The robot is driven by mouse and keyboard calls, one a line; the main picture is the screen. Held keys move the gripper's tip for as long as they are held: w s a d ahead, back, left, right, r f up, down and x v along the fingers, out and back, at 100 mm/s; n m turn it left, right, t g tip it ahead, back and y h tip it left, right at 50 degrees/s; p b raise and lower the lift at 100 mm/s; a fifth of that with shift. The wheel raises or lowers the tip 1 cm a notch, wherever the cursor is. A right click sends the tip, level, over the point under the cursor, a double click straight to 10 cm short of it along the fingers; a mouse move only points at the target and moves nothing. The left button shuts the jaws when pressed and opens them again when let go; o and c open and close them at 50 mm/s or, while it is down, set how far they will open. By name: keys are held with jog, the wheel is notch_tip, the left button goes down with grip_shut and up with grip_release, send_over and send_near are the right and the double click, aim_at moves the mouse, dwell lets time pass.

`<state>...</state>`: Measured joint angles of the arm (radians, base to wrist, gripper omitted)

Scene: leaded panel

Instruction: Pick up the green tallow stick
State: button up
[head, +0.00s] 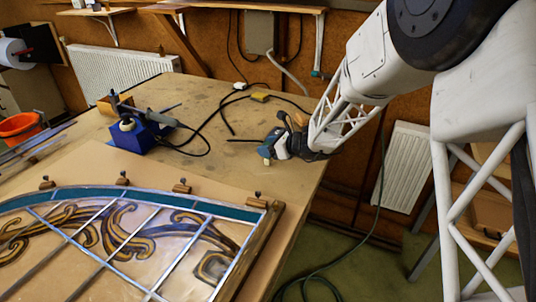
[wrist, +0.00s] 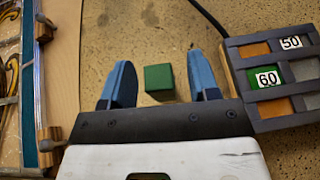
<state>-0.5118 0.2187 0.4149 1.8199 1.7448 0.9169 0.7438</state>
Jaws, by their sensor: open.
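The green tallow stick (wrist: 159,78) shows in the wrist view as a small dark green block on the speckled bench top. My gripper (wrist: 160,62) is open, with one blue finger on each side of the stick and a visible gap to both. The stick appears apart from the fingers; I cannot tell how far above the bench the fingertips are. In the head view my gripper (head: 273,143) is low over the bench near its right edge. I cannot clearly make out the stick there.
A grey compartment rack (wrist: 235,62) with orange and green cells, labelled 50 and 60, stands close to my right finger. The leaded panel (wrist: 28,90) lies to the left. A blue block with a soldering iron (head: 140,137) and cables (head: 215,120) are on the bench.

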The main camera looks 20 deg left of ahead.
dwell(0.5)
grip_shut()
jog(key=shift+r, duration=0.15)
jog(key=shift+r, duration=0.4)
notch_tip(320, 180, up, 3)
jog(key=shift+s+d+f, duration=0.1)
jog(key=shift+s+f, duration=0.05)
jog(key=shift+f, duration=0.05)
jog(key=s+d+r, duration=0.1)
jog(key=s+d, duration=0.8)
jog(key=s, duration=0.3)
jog(key=shift+s+d+r, duration=0.2)
jog(key=shift+d, duration=0.1)
